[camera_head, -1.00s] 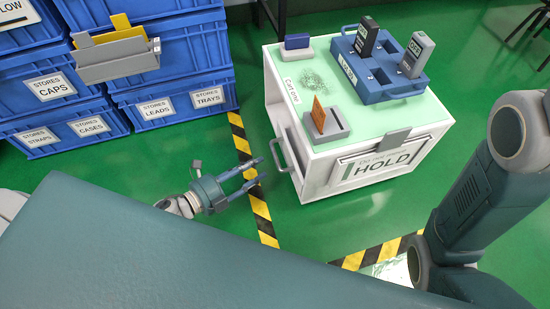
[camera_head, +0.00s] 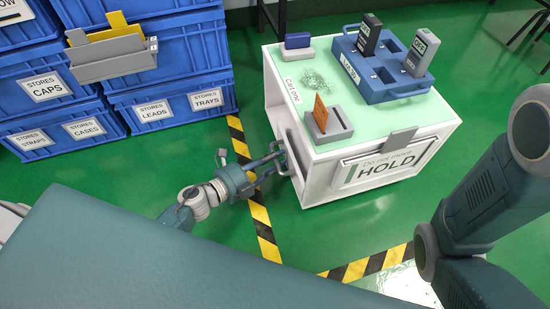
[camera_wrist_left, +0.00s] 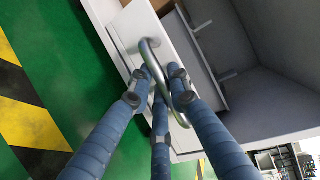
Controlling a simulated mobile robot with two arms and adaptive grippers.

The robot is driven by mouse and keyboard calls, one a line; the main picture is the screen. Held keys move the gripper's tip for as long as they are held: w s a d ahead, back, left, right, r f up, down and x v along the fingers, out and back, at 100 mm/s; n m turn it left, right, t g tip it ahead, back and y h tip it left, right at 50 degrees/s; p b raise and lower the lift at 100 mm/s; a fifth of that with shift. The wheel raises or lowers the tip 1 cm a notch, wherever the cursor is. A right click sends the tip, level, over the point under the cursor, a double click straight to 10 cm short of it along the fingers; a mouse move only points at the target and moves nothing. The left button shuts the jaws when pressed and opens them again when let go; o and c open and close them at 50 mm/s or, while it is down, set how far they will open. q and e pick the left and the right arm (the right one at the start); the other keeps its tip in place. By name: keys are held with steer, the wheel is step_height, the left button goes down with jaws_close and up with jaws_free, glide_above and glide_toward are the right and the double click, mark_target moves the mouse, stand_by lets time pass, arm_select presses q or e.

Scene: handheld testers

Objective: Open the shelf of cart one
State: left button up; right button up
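Cart one (camera_head: 279,105) is a white cart with a pale green top and the label "Cart one". A grey metal handle (camera_head: 297,166) sits on its left side. My left gripper (camera_head: 281,160) is at this handle, its fingers apart on either side of it. In the left wrist view, the fingers (camera_wrist_left: 162,85) straddle the curved handle (camera_wrist_left: 152,57) on the white shelf front (camera_wrist_left: 140,25). Firm contact does not show. An interior space of the cart shows beside the front. My right gripper is out of view.
On the cart top are a blue tray (camera_head: 375,88) with dark and grey testers, a grey holder (camera_head: 328,128) with an orange card, and a small blue item (camera_head: 298,41). A "HOLD" sign (camera_head: 385,166) hangs in front. Blue crates (camera_head: 170,105) stand left; striped tape (camera_head: 262,228) marks the floor.

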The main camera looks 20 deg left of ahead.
arm_select(q)
jaws_close()
steer(key=s+a, duration=0.7)
steer(key=a, duration=0.3)
steer(key=s+a+p, duration=0.1)
steer(key=s+a, duration=0.6)
steer(key=a, duration=0.4)
steer(key=shift+s, duration=0.15)
steer(key=o, duration=0.8)
jaws_free()
